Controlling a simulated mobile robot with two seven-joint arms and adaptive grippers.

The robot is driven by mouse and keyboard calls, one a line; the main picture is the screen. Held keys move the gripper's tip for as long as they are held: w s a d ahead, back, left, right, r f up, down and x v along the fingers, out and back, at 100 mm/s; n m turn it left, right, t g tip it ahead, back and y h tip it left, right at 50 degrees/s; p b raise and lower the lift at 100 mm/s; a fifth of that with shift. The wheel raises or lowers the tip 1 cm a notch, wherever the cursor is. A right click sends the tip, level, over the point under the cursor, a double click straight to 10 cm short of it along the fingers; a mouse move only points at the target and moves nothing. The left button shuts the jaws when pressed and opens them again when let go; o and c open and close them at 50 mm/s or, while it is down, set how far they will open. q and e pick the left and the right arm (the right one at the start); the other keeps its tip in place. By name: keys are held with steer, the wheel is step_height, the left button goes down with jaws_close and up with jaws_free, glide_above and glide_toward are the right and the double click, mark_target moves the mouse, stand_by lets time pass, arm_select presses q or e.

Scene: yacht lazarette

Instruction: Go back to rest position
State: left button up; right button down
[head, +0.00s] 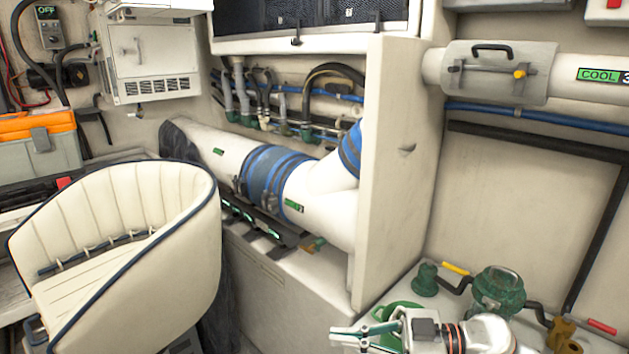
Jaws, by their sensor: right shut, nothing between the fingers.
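My right gripper (340,335) shows at the bottom of the head view, right of the middle. Its fingers point left and are shut, with nothing seen between them. It is in front of a green round fitting (398,309), which it partly hides; I cannot tell whether they touch. My left gripper is not in view.
A cream padded seat (130,240) stands at the left. A white duct with blue bands (275,175) runs behind a cream upright panel (385,160). A green strainer (497,290) and valves with yellow and red handles stand at the lower right. An orange-lidded box (40,150) is far left.

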steer(key=s+d+f+m+t+h, duration=0.1)
steer(key=d+f+m+t+h, duration=0.45)
steer(key=f+t, duration=0.2)
steer(key=s+d+f+m+t+h, duration=0.1)
steer(key=d+f+m+t+h, duration=0.35)
steer(key=f+m+t, duration=0.35)
steer(key=s+d+f+g+h, duration=0.2)
steer(key=s+f+g, duration=0.1)
steer(key=s+f, duration=0.3)
steer(key=s+d+f+g+h, duration=0.2)
steer(key=s+f+g, duration=0.2)
steer(key=s+f, duration=0.3)
step_height(320, 180, down, 3)
steer(key=shift+s+d+f, duration=0.1)
steer(key=shift+s+d, duration=0.1)
steer(key=shift+d, duration=0.2)
steer(key=shift+m+g, duration=0.25)
